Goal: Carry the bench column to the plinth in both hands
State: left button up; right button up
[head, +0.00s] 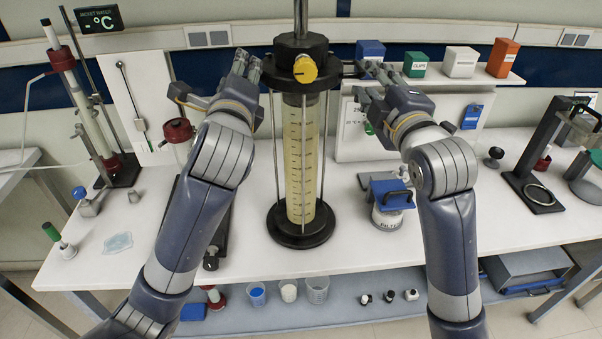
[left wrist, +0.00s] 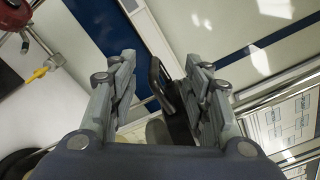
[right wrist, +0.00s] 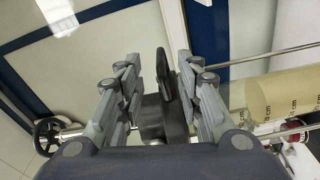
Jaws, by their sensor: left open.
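The bench column (head: 302,160) stands upright on the white bench: a clear graduated tube of pale yellow filling between a round black base (head: 301,226) and a black head with a yellow knob (head: 304,69). My left gripper (head: 245,68) is open at the left of the head; in the left wrist view a black handle (left wrist: 160,85) shows between its fingers. My right gripper (head: 374,76) is at the right of the head, fingers apart, with a black handle (right wrist: 165,75) between them in the right wrist view. Contact cannot be told. I cannot identify the plinth.
A blue-topped filter jar (head: 390,205) stands right of the column's base. A ring stand (head: 538,150) stands farther right, a red-clamped glass column (head: 90,110) at left. Boxes (head: 460,62) line a shelf behind. Bare bench lies at front right (head: 490,225).

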aim_at(355, 63)
pick_arm(q)
jog(key=w, duration=0.4)
jog(key=w+a, duration=0.1)
jog(key=w, duration=0.2)
pick_arm(e)
jog(key=x, duration=0.7)
pick_arm(q)
jog(key=c, duration=0.9)
pick_arm(e)
grip_shut()
pick_arm(q)
jog(key=shift+f, duration=0.15)
grip_shut()
